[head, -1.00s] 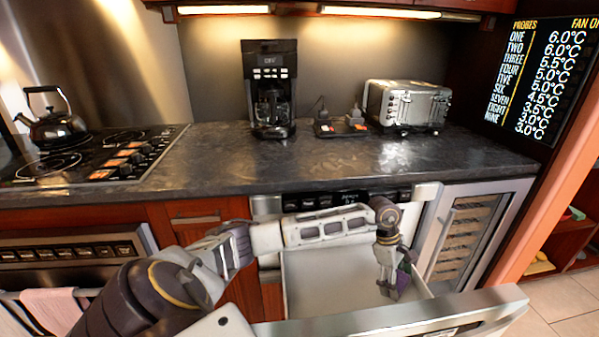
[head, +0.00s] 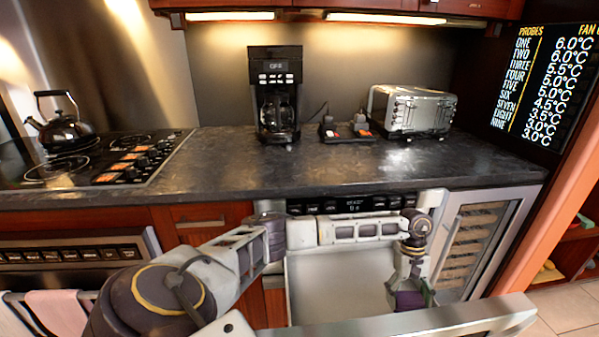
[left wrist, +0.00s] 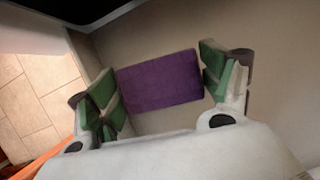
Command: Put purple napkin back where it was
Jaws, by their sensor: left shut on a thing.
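The purple napkin (left wrist: 160,82) lies between the green-padded fingers of my left gripper (left wrist: 160,86) in the left wrist view, reaching from near one finger to the other. In the head view my left gripper (head: 408,290) points down inside the open microwave drawer (head: 440,322), at its right side. A small dark purple patch of the napkin (head: 410,300) shows at the fingertips there. The left gripper is shut on the napkin. Whether the napkin touches the drawer floor is unclear. My right gripper is not in view.
The drawer floor (head: 335,285) left of the gripper is bare. A wine cooler (head: 475,245) stands right of the drawer. The counter above holds a coffee maker (head: 275,95), a toaster (head: 412,110) and a kettle (head: 62,130). A pink towel (head: 57,312) hangs at the lower left.

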